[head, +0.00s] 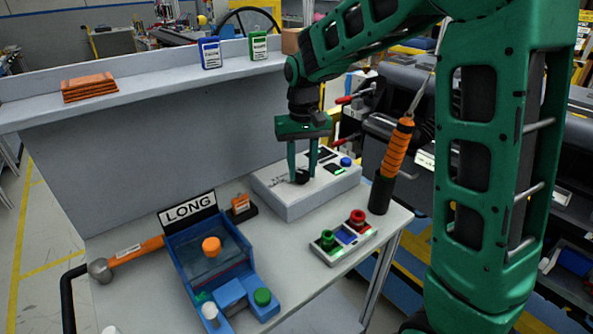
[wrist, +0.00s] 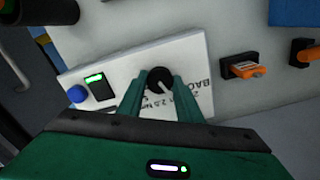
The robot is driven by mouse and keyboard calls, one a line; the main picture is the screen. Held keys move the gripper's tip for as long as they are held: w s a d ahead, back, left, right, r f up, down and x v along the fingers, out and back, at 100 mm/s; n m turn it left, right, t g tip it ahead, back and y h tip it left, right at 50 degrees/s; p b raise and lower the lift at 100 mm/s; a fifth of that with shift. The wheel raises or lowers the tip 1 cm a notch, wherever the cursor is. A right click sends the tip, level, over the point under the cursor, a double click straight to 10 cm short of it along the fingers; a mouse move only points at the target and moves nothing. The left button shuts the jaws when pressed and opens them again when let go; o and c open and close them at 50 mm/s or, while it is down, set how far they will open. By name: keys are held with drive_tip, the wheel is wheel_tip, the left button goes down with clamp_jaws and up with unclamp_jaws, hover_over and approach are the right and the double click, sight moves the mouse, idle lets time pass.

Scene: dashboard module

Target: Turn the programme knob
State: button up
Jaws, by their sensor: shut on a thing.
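The programme knob (wrist: 159,80) is a round black knob with a white pointer line, on the sloped face of a white module box (head: 290,204). In the head view the knob (head: 301,178) shows small and dark between my fingertips. My gripper (head: 302,176) reaches down to it from above, its two green fingers on either side of the knob. In the wrist view my gripper (wrist: 160,86) is shut on the knob, with a finger at its left and right. The fingers and the gripper body hide part of the printed text near the knob.
The box also carries a blue button (head: 346,162) and a green-lit display (head: 334,169). An orange-handled tool in a black holder (head: 380,192) stands close at the right. A red-and-green button panel (head: 343,243) and a blue fixture (head: 210,262) lie in front.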

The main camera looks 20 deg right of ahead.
sight(302, 173)
drive_tip(key=o, duration=1)
drive_tip(key=shift+s+f, duration=0.1)
drive_tip(key=shift+s, duration=0.15)
drive_tip(key=shift+w, duration=0.1)
wheel_tip(302, 173, up, 11)
drive_tip(key=shift+w+f, duration=0.1)
drive_tip(key=s+d+f+m, duration=0.2)
drive_tip(key=s+d, duration=0.4)
drive_tip(key=s, duration=0.2)
drive_tip(key=s+d+f+m, duration=0.1)
drive_tip(key=s+d+f, duration=0.1)
drive_tip(key=s+d, duration=0.55)
drive_tip(key=s+d+f, duration=0.1)
drive_tip(key=s+f, duration=0.1)
drive_tip(key=s, duration=0.3)
drive_tip(key=s+f+m, duration=0.1)
drive_tip(key=s+f, duration=0.1)
drive_tip(key=s, duration=0.3)
drive_tip(key=s+d+f+m, duration=0.1)
drive_tip(key=s+f, duration=0.1)
drive_tip(key=s, duration=0.4)
drive_tip(key=shift+d, duration=0.35)
